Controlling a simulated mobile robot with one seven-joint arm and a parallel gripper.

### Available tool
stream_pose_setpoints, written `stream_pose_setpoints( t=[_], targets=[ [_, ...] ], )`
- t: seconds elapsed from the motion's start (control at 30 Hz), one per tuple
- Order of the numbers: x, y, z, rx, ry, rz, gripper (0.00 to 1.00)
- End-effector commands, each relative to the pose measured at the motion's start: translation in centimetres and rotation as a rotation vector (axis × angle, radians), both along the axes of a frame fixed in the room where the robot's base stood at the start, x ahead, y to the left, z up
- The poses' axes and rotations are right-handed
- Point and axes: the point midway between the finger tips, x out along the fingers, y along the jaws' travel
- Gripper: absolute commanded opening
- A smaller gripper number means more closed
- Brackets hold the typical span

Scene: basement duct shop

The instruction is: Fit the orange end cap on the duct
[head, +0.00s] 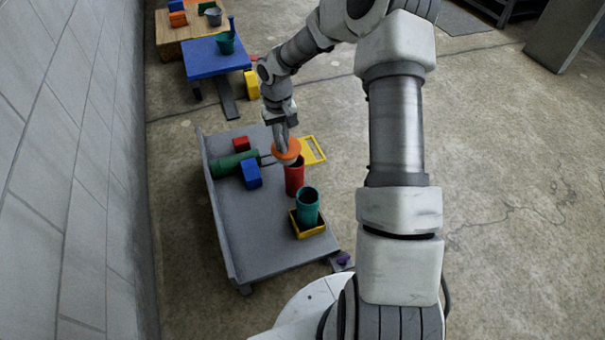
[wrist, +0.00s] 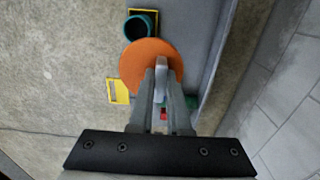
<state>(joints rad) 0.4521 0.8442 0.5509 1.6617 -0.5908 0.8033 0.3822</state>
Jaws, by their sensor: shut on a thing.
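The orange end cap (head: 287,150) is a round disc in my gripper (head: 284,140). In the wrist view the cap (wrist: 140,62) spreads out beyond the fingertips (wrist: 162,68), which are shut on it. In the head view a red upright cylinder (head: 295,181) stands just below the cap, its top partly covered by it; I cannot tell whether they touch. A teal open-topped tube (head: 308,208) stands upright in a yellow-rimmed tray (head: 313,233), nearer the camera. The tube also shows beyond the cap in the wrist view (wrist: 149,15). I cannot tell by looks which one is the duct.
The grey cart (head: 250,232) has a raised left edge. On it lie a green cylinder (head: 232,163), a blue block (head: 251,174) and a red block (head: 241,143). A blue table (head: 217,58) stands behind. The cart's near left is clear.

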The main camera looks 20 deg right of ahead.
Motion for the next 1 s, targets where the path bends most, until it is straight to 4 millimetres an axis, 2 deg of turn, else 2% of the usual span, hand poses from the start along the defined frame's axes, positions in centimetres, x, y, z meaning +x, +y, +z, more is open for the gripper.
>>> stream_pose_setpoints(
  t=[0.1,0.4,0.6,0.73,1.0],
  targets=[
    [0.3,-1.7,-3.1,0.0,0.006,-0.005,0.0],
    [0.0,-5.0,-11.1,0.001,0.006,-0.003,0.0],
    [-0.8,-6.2,-15.3,0.007,0.004,0.004,0.0],
    [-1.2,-6.5,-16.9,0.01,0.004,0.007,0.0],
    [-1.3,-6.7,-18.3,0.011,0.003,0.01,0.0]
  ],
)
